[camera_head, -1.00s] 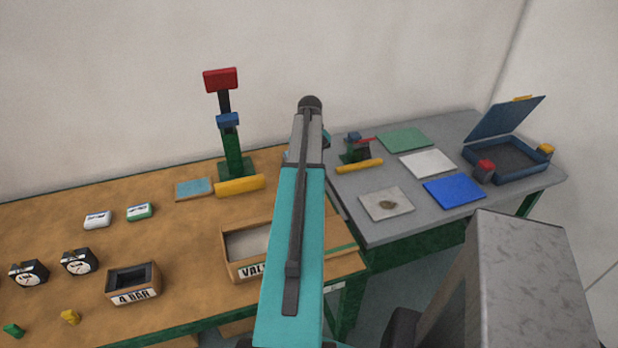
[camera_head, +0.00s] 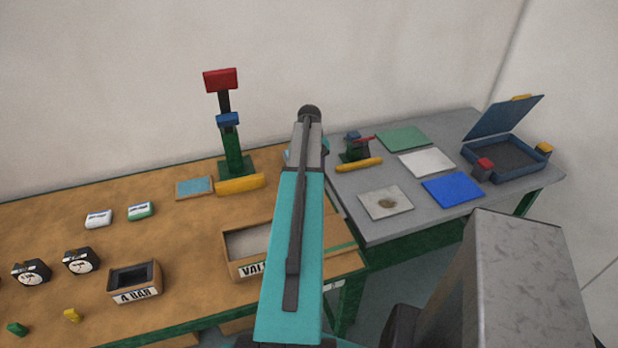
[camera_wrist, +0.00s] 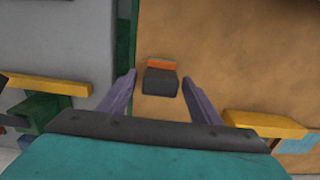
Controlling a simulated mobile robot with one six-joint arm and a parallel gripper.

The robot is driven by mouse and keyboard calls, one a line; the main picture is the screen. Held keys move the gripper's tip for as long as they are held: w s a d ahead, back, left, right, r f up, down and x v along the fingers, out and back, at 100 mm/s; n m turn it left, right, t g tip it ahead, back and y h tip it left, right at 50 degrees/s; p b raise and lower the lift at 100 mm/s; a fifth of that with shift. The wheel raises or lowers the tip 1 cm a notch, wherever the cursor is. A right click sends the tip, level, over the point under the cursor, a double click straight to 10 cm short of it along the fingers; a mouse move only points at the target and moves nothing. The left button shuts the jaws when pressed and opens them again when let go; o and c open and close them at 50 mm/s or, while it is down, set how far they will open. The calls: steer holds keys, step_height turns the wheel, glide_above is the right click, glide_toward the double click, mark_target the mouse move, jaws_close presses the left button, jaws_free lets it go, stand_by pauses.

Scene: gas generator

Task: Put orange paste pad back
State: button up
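The orange paste pad (camera_wrist: 161,64) seems to be the small piece with an orange strip and a dark grey block (camera_wrist: 160,82) in the wrist view, over the brown wooden table top. My gripper (camera_wrist: 160,76) is open, with one finger on each side of this piece and a visible gap to both. I cannot tell how far the piece is below the fingertips. In the head view my teal arm hides the gripper and the pad.
On the wooden table stand a green press with a red top (camera_head: 221,80), a VALVE-type labelled box (camera_head: 247,245) and a 4 BAR box (camera_head: 134,281). The grey table holds a white plate with a brown spot (camera_head: 386,202), a blue plate (camera_head: 453,189) and an open blue case (camera_head: 506,175).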

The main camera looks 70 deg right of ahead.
steer(key=shift+r, duration=0.2)
step_height(320, 180, up, 12)
steer(key=b, duration=0.3)
stand_by(0.9)
steer(key=shift+w+f, duration=0.1)
stand_by(0.6)
